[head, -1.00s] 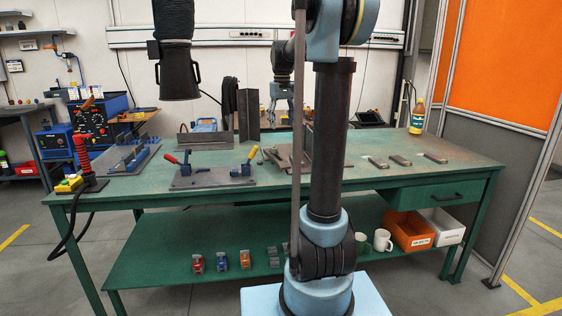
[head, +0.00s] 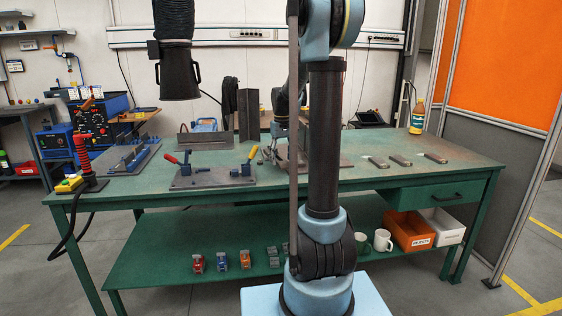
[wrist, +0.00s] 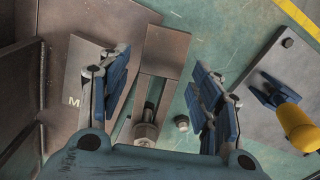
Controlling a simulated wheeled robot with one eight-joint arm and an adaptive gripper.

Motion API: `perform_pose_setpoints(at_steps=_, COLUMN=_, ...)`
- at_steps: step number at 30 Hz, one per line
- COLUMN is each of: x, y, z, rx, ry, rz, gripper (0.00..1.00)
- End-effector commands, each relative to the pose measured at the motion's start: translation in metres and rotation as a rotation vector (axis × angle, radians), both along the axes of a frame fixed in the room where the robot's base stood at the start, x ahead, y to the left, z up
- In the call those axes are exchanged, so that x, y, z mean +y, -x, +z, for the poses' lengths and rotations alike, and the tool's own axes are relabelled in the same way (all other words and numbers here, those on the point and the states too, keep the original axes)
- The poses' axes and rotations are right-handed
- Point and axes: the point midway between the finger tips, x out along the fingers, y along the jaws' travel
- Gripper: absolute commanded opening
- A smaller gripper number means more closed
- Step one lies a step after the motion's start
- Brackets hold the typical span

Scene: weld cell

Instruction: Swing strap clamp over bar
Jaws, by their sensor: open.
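The strap clamp (wrist: 165,51) is a flat brown metal strap with a slot and a nut and bolt (wrist: 145,130) at its near end, in the wrist view. It lies between the two blue-padded fingers of my gripper (wrist: 161,80), which are open on either side of it with visible gaps. Its far end reaches past the fingertips. A brown plate marked M (wrist: 75,101) lies to its left. I cannot tell which piece is the bar. In the head view my arm hides most of this spot.
A grey plate (wrist: 262,120) with a yellow-handled toggle clamp (wrist: 300,126) stands close on the right in the wrist view. A dark upright metal piece (wrist: 18,85) is at the left. On the green bench (head: 330,181), several loose bars (head: 400,160) lie to the right.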

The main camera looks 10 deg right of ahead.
Motion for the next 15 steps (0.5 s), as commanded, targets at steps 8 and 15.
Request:
perform_pose_setpoints(at_steps=8, x=-0.0001, y=0.0000, z=-0.0103, rx=0.000, ry=0.000, rz=0.000, gripper=0.58)
perform_pose_setpoints(at_steps=15, x=-0.0002, y=0.0001, z=-0.0102, rx=0.000, ry=0.000, rz=0.000, gripper=0.47)
